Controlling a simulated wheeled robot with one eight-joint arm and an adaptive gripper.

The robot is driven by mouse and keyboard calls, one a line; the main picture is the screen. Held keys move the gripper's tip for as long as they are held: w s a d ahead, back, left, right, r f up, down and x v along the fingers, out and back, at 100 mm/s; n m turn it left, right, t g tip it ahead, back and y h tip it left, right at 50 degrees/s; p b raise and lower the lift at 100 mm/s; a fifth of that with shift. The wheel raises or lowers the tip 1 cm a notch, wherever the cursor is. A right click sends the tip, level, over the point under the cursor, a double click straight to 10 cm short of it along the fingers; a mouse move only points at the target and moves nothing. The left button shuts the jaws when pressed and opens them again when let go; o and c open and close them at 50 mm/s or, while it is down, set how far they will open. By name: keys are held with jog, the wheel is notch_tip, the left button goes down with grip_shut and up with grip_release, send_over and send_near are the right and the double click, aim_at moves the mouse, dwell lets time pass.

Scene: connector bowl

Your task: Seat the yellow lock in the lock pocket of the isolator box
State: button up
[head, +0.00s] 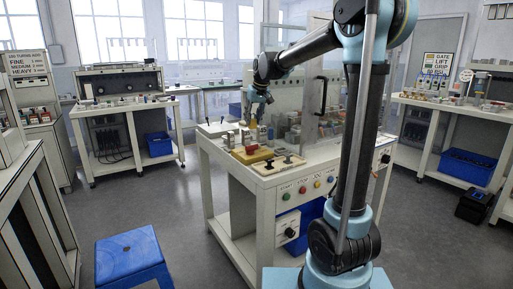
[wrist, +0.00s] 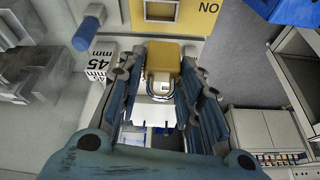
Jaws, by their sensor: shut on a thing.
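The yellow lock (wrist: 163,54) shows in the wrist view between the fingertips of my gripper (wrist: 162,62), which is shut on it. Its metal shackle (wrist: 158,84) points toward the palm. Beyond the lock is a yellow panel (wrist: 180,14) with a pale slot and the letters "NO" beside it; I cannot tell whether this is the isolator box or its pocket.
The bench (head: 271,192) carries several small items and a board with black knobs (head: 280,163). A clear screen with a black handle (head: 321,95) stands to the right. In the wrist view, a blue-ended peg (wrist: 86,33) and a "45 mm" block (wrist: 102,58) are left of the fingers.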

aim_at(254, 128)
jog(key=f, duration=0.5)
jog(key=shift+w+d, duration=0.1)
jog(key=shift+w, duration=0.15)
jog(key=shift+d+f, duration=0.1)
jog(key=shift+f, duration=2.3)
jog(key=o, duration=1.1)
jog(key=v, duration=1.2)
jog(key=s+d+f+m+h, duration=0.1)
jog(key=s+d+f, duration=0.3)
jog(key=s+d, duration=0.45)
jog(key=s+d+f+m+h, duration=0.1)
jog(key=s+d+f, duration=0.45)
jog(key=s, duration=0.65)
jog(key=s+d+f+m, duration=0.1)
jog(key=s+d+f, duration=0.1)
jog(key=s+f, duration=0.2)
jog(key=s+d+f+g, duration=0.1)
jog(key=s+d+f, duration=0.2)
jog(key=s+f, duration=0.2)
jog(key=s+d+f+m, duration=0.1)
jog(key=s+d+f, duration=0.1)
jog(key=s+f, duration=0.3)
jog(key=shift+s+d+m+g+h, duration=0.15)
jog(key=shift+s+d, duration=0.05)
jog(key=shift+s, duration=0.35)
jog(key=shift+s+d+m+g+h, duration=0.15)
jog(key=shift+s, duration=0.35)
